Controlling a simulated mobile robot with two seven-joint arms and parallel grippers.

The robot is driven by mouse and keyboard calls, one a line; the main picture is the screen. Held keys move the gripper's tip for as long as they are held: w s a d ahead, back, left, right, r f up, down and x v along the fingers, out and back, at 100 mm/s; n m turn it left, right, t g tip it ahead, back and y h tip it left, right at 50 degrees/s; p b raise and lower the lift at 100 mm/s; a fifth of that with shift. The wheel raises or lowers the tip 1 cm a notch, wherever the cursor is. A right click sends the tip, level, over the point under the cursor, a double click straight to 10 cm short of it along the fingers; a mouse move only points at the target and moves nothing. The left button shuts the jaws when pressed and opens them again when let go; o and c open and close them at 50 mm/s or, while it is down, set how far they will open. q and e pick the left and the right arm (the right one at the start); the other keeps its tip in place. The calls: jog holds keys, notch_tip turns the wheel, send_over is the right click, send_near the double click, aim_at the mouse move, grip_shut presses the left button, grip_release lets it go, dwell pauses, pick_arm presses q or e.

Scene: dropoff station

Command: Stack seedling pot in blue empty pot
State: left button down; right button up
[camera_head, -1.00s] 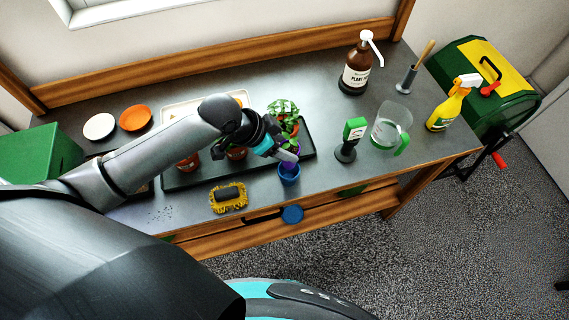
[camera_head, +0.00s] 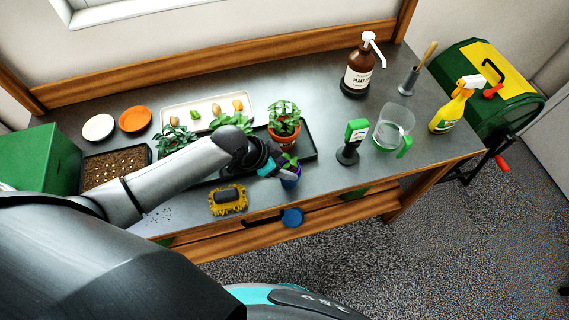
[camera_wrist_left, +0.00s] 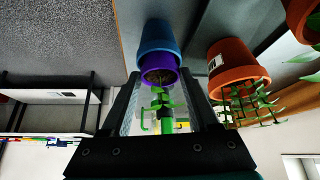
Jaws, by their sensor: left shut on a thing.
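The blue pot (camera_head: 291,184) stands upright near the table's front edge. The seedling pot is purple with a small green seedling (camera_head: 290,160). In the left wrist view, the purple pot (camera_wrist_left: 162,70) sits in the mouth of the blue pot (camera_wrist_left: 155,35), with its rim and soil showing; how deep it sits is hard to tell. My left gripper (camera_head: 284,173) is at the purple pot's rim and shut on it. In the left wrist view, its fingers (camera_wrist_left: 164,108) flank the seedling. My right gripper is in neither view.
A terracotta pot with a leafy plant (camera_head: 284,135) stands in the black tray (camera_head: 308,151) just behind. A yellow scrubbing brush (camera_head: 228,199) lies at left. A green-topped meter (camera_head: 348,150) and a clear jug (camera_head: 392,130) stand at right.

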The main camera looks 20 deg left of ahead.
pick_arm(q)
jog(key=shift+f, duration=0.2)
jog(key=shift+c, duration=0.7)
grip_release()
jog(key=shift+r, duration=0.5)
jog(key=p+v, duration=0.2)
jog(key=v, duration=0.9)
jog(key=shift+s+r, duration=0.15)
jog(key=shift+r, duration=0.1)
jog(key=shift+a, duration=0.1)
